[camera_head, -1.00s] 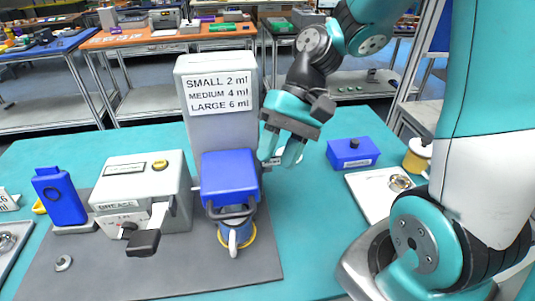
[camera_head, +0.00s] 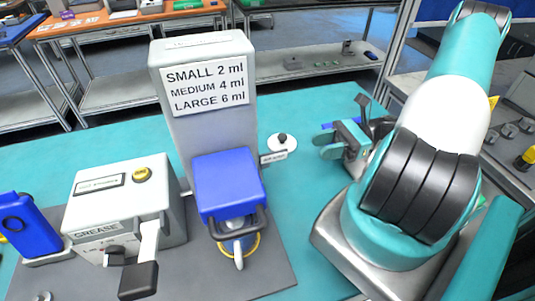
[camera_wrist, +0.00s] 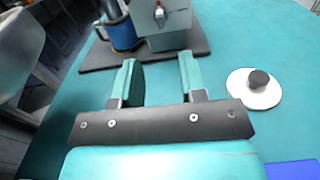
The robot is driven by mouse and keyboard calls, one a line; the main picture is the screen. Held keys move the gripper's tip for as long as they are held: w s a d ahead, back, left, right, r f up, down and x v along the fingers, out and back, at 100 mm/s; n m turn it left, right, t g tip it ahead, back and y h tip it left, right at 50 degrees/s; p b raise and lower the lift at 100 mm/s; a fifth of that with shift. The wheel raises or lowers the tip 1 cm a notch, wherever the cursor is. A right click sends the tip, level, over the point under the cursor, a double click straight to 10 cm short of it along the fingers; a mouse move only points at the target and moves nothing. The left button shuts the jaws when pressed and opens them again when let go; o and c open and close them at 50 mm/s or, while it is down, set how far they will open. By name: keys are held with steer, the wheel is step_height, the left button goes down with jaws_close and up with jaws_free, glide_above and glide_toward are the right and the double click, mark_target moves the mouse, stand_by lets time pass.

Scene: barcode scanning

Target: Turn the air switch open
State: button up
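The grey dispenser tower (camera_head: 212,115) has a volume sign on its front. In the wrist view a small grey knob (camera_wrist: 160,15) sits on the side of a grey housing, with a red mark near it; it looks like the air switch, but its label is not readable there. In the head view a small label (camera_head: 273,156) sticks out at the tower's right side, and the knob itself is hidden. My gripper (camera_head: 325,132) is right of the tower and apart from it. In the wrist view its fingers (camera_wrist: 158,78) are spread and empty, facing the housing.
A white disc with a dark knob (camera_head: 282,142) lies between tower and gripper; it shows right of the fingers in the wrist view (camera_wrist: 257,94). A blue cup (camera_wrist: 120,34) stands beside the housing. A grease box (camera_head: 125,205) is left of the tower.

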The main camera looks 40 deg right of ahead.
mark_target(263, 163)
steer(key=p+x, duration=0.3)
steer(key=x, duration=1)
steer(key=shift+a, duration=0.25)
steer(key=c, duration=0.6)
steer(key=shift+w+m, duration=0.1)
steer(key=shift+m, duration=0.2)
steer(key=shift+w+d+f+m+p, duration=0.1)
steer(key=shift+w+f+m+p, duration=0.1)
steer(key=shift+m, duration=2.65)
steer(key=shift+w+d+f+m+p, duration=0.1)
steer(key=shift+w+f+m, duration=0.1)
steer(key=shift+m, duration=2.7)
steer(key=shift+w+d+f+m+p, duration=0.1)
steer(key=shift+f+m+p, duration=0.1)
steer(key=shift+m, duration=2.65)
